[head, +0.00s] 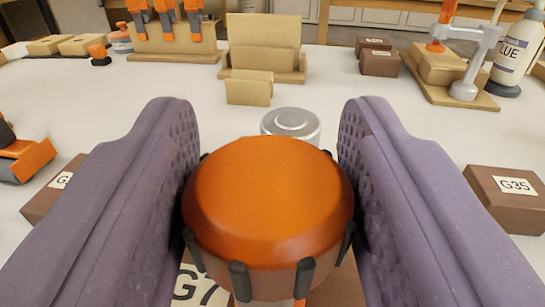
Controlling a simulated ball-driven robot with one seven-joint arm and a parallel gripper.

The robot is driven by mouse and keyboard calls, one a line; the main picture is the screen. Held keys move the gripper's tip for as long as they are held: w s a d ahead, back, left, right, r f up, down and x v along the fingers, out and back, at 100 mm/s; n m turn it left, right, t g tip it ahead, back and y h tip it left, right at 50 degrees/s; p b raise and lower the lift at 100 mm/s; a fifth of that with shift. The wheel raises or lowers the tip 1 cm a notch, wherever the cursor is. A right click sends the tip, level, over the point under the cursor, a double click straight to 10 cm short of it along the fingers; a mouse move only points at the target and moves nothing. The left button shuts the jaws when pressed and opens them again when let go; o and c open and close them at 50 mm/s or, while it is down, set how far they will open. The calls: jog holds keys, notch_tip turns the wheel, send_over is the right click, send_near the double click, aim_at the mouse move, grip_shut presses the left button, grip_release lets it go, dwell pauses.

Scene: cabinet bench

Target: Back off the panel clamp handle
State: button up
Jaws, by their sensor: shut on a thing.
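The orange clamp handle (265,195) is a round knob with dark ribs around its lower side, seen large in the middle of the head view. My gripper (269,125) has its two purple textured fingers on the left and right sides of the knob, shut on it. A silver metal cylinder (291,124) shows just beyond the knob. The knob hides most of what lies under it, including the rest of the clamp. Part of a brown block with a printed label (190,285) shows below the knob.
A brown block marked G35 (507,197) lies at the right, and an orange tool (25,158) at the left. Wooden holders (265,55), a grey clamp with orange top (468,60) and a glue bottle (514,50) stand at the back.

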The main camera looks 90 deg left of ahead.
jog(key=n+g+h+b, duration=0.1)
jog(key=n+g+b, duration=0.1)
jog(key=g, duration=0.2)
jog(key=n+g+h+b, duration=0.1)
jog(key=n+g+b, duration=0.1)
jog(key=n+g, duration=0.1)
jog(key=shift+f+n+g, duration=0.15)
jog(key=shift+n+g, duration=0.15)
jog(key=shift+g, duration=0.3)
jog(key=n+g+h+b, duration=0.3)
jog(key=g+b, duration=0.1)
jog(key=shift+n+g+h, duration=0.3)
jog(key=shift+h, duration=0.2)
jog(key=o, duration=1)
jog(key=shift+s+a, duration=0.1)
jog(key=shift+r, duration=0.2)
